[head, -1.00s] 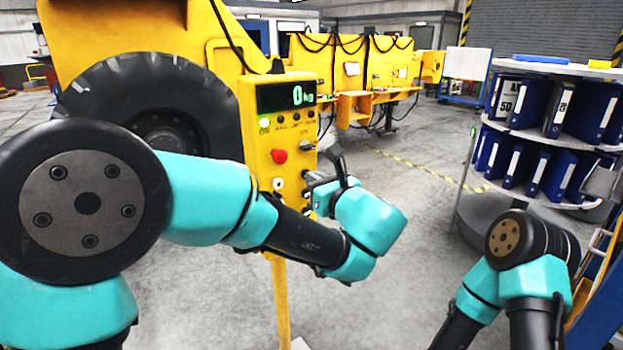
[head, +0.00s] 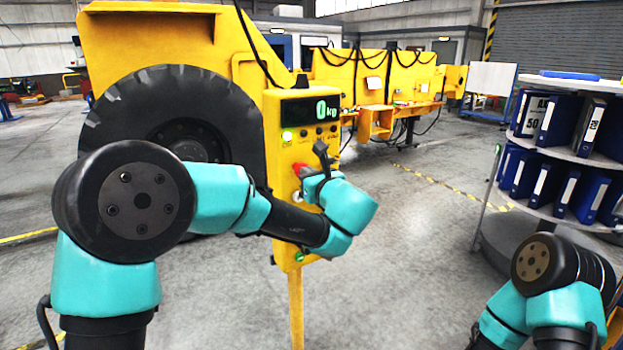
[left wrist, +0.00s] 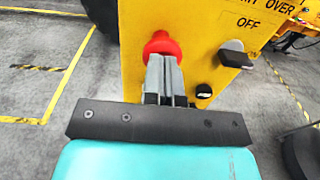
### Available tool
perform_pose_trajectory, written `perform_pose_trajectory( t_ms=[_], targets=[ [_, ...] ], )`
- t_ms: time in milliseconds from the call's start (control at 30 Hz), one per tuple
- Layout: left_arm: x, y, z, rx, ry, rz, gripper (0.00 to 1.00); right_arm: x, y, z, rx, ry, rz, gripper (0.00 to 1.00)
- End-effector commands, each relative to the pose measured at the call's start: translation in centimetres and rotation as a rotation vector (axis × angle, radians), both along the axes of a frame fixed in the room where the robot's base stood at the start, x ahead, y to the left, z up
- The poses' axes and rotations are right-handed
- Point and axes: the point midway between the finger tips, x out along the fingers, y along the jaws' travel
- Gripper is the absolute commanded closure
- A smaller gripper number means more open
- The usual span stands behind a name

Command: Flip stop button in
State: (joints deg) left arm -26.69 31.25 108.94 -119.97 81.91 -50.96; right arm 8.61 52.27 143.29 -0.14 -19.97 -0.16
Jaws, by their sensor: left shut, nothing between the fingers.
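The red stop button (left wrist: 163,43) is a rounded mushroom knob on the yellow control box. In the head view the stop button (head: 299,168) is partly covered by my left gripper (head: 306,174). My left gripper (left wrist: 161,60) is shut and empty, its fingertips right at the button's near side in the left wrist view. They appear to touch it, but any small gap is hidden. I cannot tell how far in the button sits. My right arm shows at the lower right of the head view; its gripper is out of view.
A black knob (left wrist: 236,55) sits right of the button. A big tyre (head: 175,115) stands left, a binder shelf (head: 560,150) right. Open floor lies between.

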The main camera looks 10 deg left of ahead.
Motion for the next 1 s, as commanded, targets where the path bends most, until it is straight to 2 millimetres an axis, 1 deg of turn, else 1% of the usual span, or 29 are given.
perform_pose_trajectory(
  t_ms=[200,400,500,833,1000],
  targets=[
    [0.1,0.0,0.0,0.000,0.000,0.000,1.00,0.0,0.0,0.0,0.000,0.000,0.000,1.00],
    [1.6,1.3,0.0,-0.001,0.000,0.002,1.00,0.0,0.0,0.0,0.000,0.000,0.000,1.00],
    [1.9,1.6,0.0,-0.002,0.000,0.002,1.00,0.0,0.0,0.0,0.000,0.000,0.000,1.00],
    [1.9,1.6,0.0,-0.004,0.000,0.002,1.00,0.0,0.0,0.0,0.000,0.000,0.000,1.00],
    [1.0,0.7,0.1,-0.002,0.000,-0.002,1.00,0.0,0.0,0.0,0.000,0.000,0.000,1.00]
  ],
)
